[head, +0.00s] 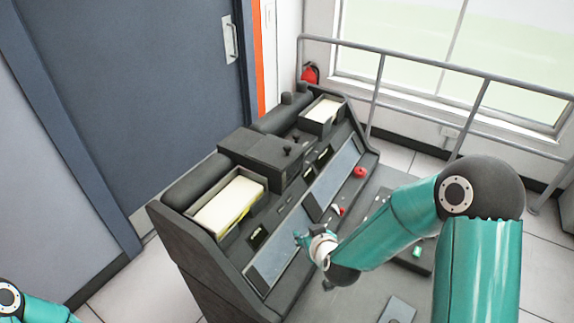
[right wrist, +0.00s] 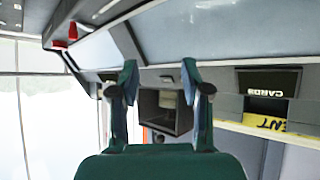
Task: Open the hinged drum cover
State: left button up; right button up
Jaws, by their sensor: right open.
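A dark grey punch card machine (head: 308,190) stands in the middle of the head view. A raised dark housing (head: 268,152) with small black knobs sits at its top centre, between two card bins. It looks like the drum cover and appears closed, though its hinge cannot be made out. My right gripper (head: 301,238) is above the machine's sloping front, below and right of this housing and apart from it. In the right wrist view the same gripper (right wrist: 160,75) is open and empty, with a dark square recess (right wrist: 166,112) showing between its fingers. My left gripper is out of view.
Card bins (head: 264,186) and (head: 341,101) flank the housing. Red parts (head: 359,171) sit on the right side of the machine. A grey railing (head: 430,65) and window are behind right. A blue door (head: 140,90) is at left.

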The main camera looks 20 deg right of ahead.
jog(key=w+d+r+t+h+b, duration=0.1)
jog(key=w+r+t+b, duration=0.25)
jog(key=r+b, duration=0.2)
jog(key=m+t+b, duration=0.1)
jog(key=t+b, duration=0.3)
jog(key=b, duration=0.5)
send_near(288, 150)
pick_arm(q)
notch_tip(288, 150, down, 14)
jog(key=p, duration=0.2)
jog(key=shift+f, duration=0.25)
pick_arm(e)
jog(key=w, duration=0.7)
jog(key=w+d, duration=0.1)
jog(key=w, duration=0.3)
jog(key=shift+c, duration=0.3)
grip_shut()
pick_arm(q)
jog(key=shift+p, duration=0.3)
